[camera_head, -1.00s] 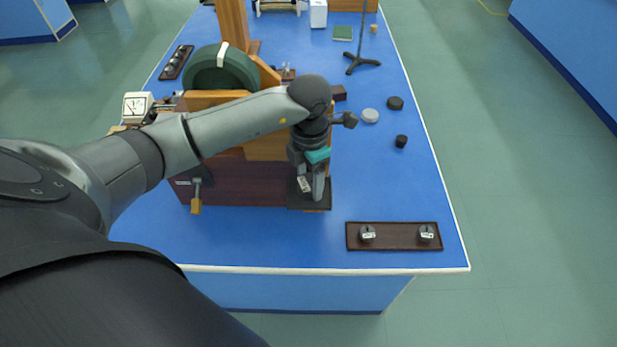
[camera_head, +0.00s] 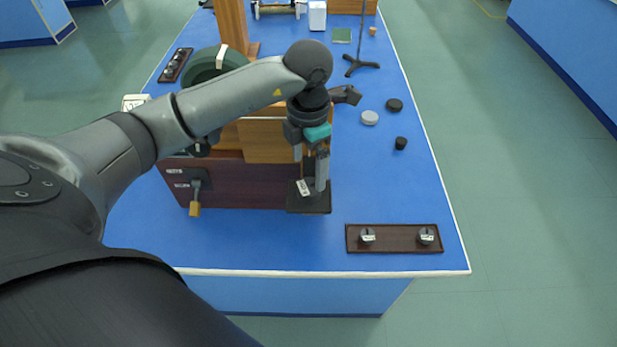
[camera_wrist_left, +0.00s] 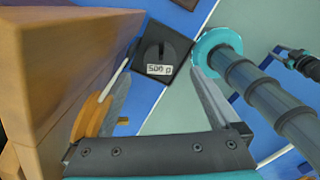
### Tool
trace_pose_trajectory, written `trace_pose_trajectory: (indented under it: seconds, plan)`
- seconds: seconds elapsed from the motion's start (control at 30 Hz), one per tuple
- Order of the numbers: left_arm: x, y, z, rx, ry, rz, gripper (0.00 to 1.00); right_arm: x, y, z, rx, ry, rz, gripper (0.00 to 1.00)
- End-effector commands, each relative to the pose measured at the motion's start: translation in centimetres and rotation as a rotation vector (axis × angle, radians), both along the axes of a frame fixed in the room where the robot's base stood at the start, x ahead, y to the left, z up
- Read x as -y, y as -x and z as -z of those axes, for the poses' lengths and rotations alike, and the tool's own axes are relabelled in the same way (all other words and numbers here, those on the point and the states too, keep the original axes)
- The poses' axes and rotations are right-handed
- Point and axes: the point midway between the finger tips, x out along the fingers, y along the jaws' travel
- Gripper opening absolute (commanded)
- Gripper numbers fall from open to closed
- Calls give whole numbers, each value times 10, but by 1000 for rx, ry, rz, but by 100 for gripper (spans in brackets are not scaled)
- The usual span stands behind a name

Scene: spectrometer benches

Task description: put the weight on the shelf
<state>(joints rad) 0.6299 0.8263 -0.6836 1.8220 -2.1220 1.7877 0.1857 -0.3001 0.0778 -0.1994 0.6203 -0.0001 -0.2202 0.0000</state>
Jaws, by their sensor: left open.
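The weight (camera_head: 304,188) is dark grey with a white label and sits on the small black shelf (camera_head: 312,207) at the front right of the wooden apparatus. In the left wrist view the weight (camera_wrist_left: 158,57) lies on the dark square plate (camera_wrist_left: 182,45), and its label reads 500 g. My left gripper (camera_head: 316,174) is just above the weight, pointing down. Its fingers are spread open and apart from the weight. The right gripper is not in view.
A brown tray (camera_head: 395,247) with two similar weights lies at the front right of the blue bench. The apparatus's dark red-brown base (camera_head: 237,187) stands left of the shelf. Several small discs (camera_head: 369,118) lie behind.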

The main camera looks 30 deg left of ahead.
Motion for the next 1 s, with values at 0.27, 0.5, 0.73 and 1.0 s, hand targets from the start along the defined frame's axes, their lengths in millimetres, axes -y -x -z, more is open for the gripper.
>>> trace_pose_trajectory:
  seconds: [0.27, 0.5, 0.73, 1.0]
  plan:
    - [0, -1, -52, 3, 0, 0, 96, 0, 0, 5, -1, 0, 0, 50]
    - [0, 0, -65, 0, 1, -1, 96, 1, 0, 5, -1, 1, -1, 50]
    - [0, 0, -65, 0, 1, -1, 96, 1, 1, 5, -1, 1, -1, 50]
    - [55, 3, -52, 24, 209, 67, 96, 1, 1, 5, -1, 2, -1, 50]
